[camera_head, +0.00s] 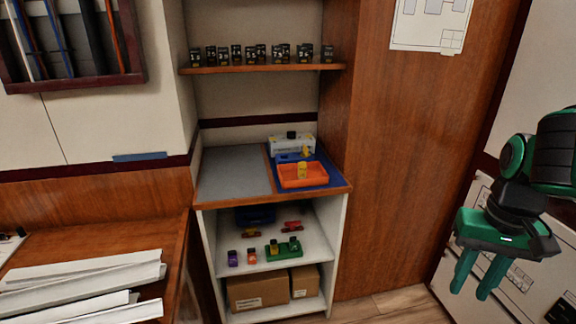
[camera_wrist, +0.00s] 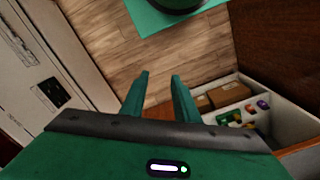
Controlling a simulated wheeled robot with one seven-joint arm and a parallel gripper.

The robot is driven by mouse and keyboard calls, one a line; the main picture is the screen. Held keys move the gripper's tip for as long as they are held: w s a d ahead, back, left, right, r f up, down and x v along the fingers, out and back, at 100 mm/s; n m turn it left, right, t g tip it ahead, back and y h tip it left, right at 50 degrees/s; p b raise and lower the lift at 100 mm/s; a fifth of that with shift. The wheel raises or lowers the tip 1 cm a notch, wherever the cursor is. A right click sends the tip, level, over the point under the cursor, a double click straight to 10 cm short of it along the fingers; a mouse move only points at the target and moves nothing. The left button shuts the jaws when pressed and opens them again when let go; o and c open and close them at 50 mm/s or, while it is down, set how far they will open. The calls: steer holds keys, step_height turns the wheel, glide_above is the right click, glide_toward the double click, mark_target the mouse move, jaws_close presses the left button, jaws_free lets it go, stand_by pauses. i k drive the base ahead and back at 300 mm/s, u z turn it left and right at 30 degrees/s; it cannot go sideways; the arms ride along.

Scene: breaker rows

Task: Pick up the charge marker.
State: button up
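No piece in view is clearly labelled as the charge marker, so I cannot tell which one it is. In the head view, a small yellow piece (camera_head: 302,170) stands in an orange tray (camera_head: 298,183) on the counter. Another yellow piece (camera_head: 306,151) is just behind it. On the shelf below are a purple piece (camera_head: 232,258), an orange piece (camera_head: 251,256) and several dark-topped pieces on a green holder (camera_head: 283,254). My gripper (camera_head: 473,284) is at the right, far from all these, its green fingers apart and empty. The wrist view shows the empty gap between the fingers (camera_wrist: 160,76).
Several black labelled blocks (camera_head: 258,54) line the upper shelf (camera_head: 262,69). Cardboard boxes (camera_head: 258,289) sit at the bottom of the unit. White strips (camera_head: 80,285) lie on a wooden bench at the left. A panel (camera_head: 518,270) stands beside my gripper. The counter's grey left half (camera_head: 233,174) is clear.

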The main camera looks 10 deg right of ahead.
mark_target(301, 164)
steer(key=k, duration=1.3)
steer(key=z, duration=0.5)
steer(key=i, duration=0.7)
steer(key=z, duration=0.4)
steer(key=i, duration=0.95)
steer(key=u, duration=0.55)
steer(key=i, duration=0.6)
